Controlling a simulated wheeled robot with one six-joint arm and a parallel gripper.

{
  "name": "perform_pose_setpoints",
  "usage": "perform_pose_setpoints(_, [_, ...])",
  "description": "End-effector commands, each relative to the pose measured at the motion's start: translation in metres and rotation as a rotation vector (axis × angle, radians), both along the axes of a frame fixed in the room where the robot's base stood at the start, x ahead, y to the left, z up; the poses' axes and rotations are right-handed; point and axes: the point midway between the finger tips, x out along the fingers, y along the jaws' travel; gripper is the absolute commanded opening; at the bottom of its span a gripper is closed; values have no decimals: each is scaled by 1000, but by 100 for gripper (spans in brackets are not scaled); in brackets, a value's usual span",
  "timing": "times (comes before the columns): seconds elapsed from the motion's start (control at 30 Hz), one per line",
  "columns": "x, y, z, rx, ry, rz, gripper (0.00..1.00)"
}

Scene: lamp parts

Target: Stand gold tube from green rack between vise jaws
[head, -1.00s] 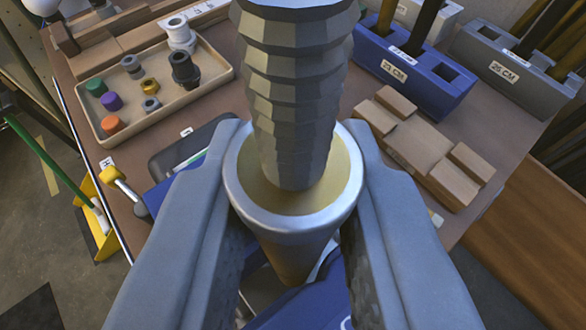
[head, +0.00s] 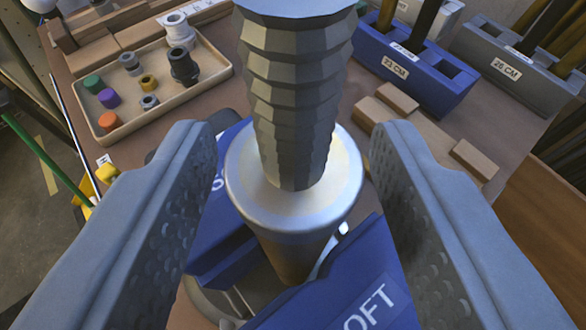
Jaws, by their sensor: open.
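The gold tube (head: 288,262) stands roughly upright below and between my fingers, with a broad pale silvery rim on its top end. It sits between the blue vise jaws, one jaw (head: 215,240) behind and left of it and the other, lettered "OFT" (head: 372,300), in front and right. Whether the jaws touch the tube is hard to tell. My gripper (head: 290,140) is open, with clear gaps between both fingers and the tube. A grey ribbed part, seemingly mine, covers part of the tube's top. No green rack shows.
A tan tray (head: 215,72) with coloured caps and fittings lies at upper left. Wooden blocks (head: 410,125) lie at right. A blue rack marked 22 CM (head: 435,90) and a grey rack marked 26 CM (head: 530,85) hold tubes at the back right.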

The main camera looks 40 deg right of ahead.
Motion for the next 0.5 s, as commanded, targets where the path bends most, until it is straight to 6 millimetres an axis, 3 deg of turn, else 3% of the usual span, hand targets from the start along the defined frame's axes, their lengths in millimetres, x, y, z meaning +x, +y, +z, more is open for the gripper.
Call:
perform_pose_setpoints(0.17, [-10,9,6,0,-2,3,47])
perform_pose_setpoints(0.5, [-56,47,31,1,-2,5,47])
